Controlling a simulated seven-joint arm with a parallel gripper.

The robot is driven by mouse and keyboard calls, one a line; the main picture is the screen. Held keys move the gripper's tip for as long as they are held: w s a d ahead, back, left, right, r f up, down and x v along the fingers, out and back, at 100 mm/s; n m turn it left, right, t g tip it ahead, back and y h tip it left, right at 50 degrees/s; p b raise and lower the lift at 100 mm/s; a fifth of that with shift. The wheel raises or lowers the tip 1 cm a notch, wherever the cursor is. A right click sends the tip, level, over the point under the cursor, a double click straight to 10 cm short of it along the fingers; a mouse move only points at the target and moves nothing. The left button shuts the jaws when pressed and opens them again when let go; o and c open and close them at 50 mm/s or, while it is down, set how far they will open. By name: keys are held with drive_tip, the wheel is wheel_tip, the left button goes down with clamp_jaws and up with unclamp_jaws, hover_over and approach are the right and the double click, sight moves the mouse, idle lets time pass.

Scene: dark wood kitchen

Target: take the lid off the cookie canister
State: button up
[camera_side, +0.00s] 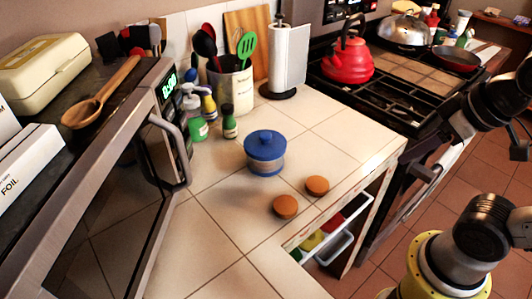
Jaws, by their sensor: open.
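The cookie canister (266,166) stands upright on the tiled counter, with a pale body and blue bands. Its blue lid (265,145), with a round knob on top, sits on it. My gripper (442,131) is at the right, in front of the dark stove and well apart from the canister. It is dark against a dark background, so its fingers are hard to make out; it is open and I see nothing in it.
Bottles (230,122) and a utensil crock (232,88) stand behind the canister. A paper towel roll (288,60) is at the back. The microwave door (120,200) hangs at the left. An open drawer (335,242) lies below the front edge. The tiles around the canister are mostly clear.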

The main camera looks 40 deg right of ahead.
drive_tip(key=shift+o, duration=0.3)
drive_tip(key=o, duration=0.3)
idle(0.3)
